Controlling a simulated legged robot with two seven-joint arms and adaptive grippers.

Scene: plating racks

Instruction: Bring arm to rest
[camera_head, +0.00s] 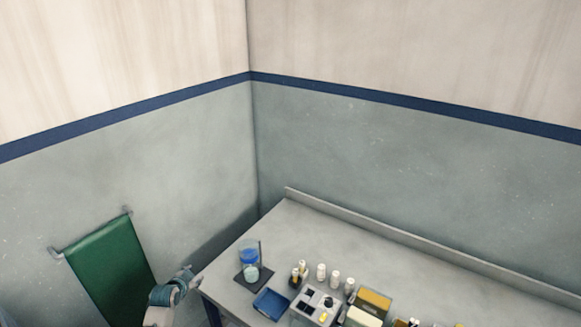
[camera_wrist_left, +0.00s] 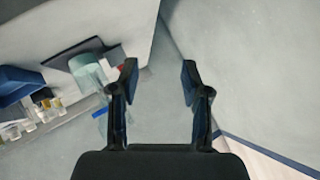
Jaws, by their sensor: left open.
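My left arm comes in at the lower left of the head view, off the left end of the bench. Its wrist end, with the left gripper (camera_head: 186,278), is small there. In the left wrist view my left gripper (camera_wrist_left: 159,70) is open, its two dark fingers spread apart with nothing between them. My right gripper is not in either view.
The grey bench (camera_head: 330,240) stands in the corner. On it are a glass vessel with blue liquid (camera_head: 249,256), a blue tray (camera_head: 271,303), several white bottles and a compartment rack (camera_head: 314,304). A green hanging cloth (camera_head: 108,270) is at the left. The bench's back is clear.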

